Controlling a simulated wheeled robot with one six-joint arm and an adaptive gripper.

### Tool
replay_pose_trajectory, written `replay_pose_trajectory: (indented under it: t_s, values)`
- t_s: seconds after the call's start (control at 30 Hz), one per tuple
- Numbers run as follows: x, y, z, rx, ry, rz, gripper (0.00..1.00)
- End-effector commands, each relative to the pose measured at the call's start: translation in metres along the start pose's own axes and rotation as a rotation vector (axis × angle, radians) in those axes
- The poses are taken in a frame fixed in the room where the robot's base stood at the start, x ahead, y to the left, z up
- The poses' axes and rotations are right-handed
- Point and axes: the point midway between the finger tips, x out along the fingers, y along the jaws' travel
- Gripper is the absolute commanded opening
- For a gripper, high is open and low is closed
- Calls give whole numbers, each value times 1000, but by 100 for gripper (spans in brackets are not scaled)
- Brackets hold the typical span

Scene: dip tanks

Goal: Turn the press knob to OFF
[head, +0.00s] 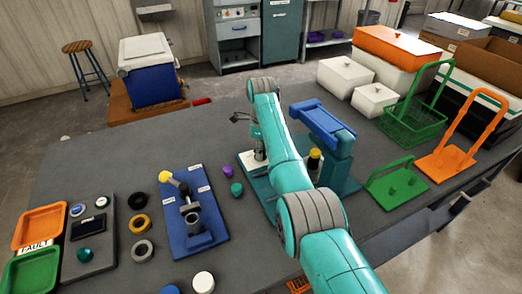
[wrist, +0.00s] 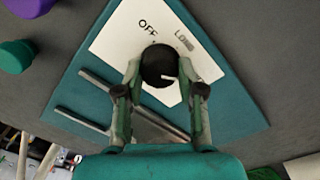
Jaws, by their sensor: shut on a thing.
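The press knob (wrist: 156,62) is round and black with a short white mark on it. It sits on a white label plate (wrist: 112,42) on the press's teal base (wrist: 82,82). The plate reads OFF at the upper left of the knob and another word, perhaps LOW or LONG, at its upper right. My gripper (wrist: 160,72) is shut on the knob, one finger on each side. In the head view my arm hides the knob; the press (head: 328,125) with its blue top stands just right of my arm.
Purple and green knobs (wrist: 14,56) lie left of the base. A blue fixture (head: 203,238) with a yellow-tipped lever stands further left. A green rack (head: 395,185) and an orange rack (head: 452,164) stand to the right.

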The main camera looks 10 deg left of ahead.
Motion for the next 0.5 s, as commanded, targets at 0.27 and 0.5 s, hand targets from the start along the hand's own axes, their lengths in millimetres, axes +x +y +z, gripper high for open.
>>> replay_pose_trajectory:
  t_s: [0.27, 0.5]
  values:
    - [0, -1, 0, -174, 5, -1, 3]
    - [0, -1, 1, -397, 12, -1, 3]
